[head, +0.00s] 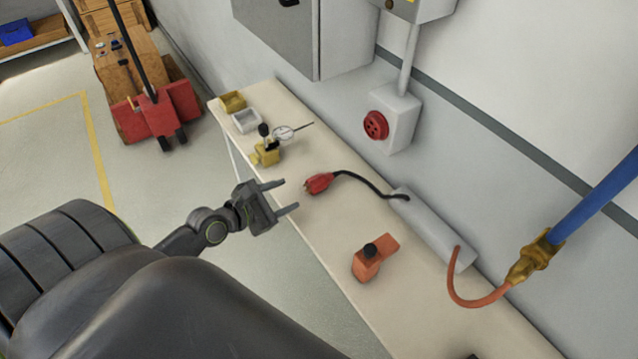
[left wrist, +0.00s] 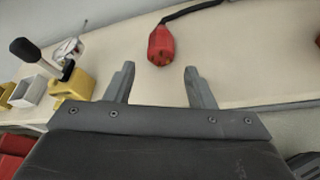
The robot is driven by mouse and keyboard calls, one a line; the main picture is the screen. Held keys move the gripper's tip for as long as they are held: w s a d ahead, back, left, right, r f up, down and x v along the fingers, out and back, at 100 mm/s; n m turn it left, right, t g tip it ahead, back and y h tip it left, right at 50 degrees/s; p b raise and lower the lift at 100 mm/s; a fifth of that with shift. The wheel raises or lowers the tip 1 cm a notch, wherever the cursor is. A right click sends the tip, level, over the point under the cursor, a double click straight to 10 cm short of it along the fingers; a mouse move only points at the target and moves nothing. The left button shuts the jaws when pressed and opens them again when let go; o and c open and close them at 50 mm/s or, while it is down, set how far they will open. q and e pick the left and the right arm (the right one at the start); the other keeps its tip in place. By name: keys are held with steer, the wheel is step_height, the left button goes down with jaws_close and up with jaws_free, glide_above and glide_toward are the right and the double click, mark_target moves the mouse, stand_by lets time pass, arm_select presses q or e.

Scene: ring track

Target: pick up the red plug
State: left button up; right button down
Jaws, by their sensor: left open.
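The fingers (left wrist: 158,76) are apart from the plug, with a small gap between. My right gripper is not in view.
The white table (head: 330,225) holds a yellow block with a black knob (head: 266,152), a grey tray (head: 246,121) and an orange block (head: 372,260). Bare tabletop surrounds the plug.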

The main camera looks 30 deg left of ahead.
mark_target(310, 185)
arm_select(q)
steer(key=b+x, duration=0.1)
steer(key=x, duration=1)
steer(key=shift+w+d, duration=0.15)
steer(key=shift+c, duration=0.2)
steer(key=c, duration=0.8)
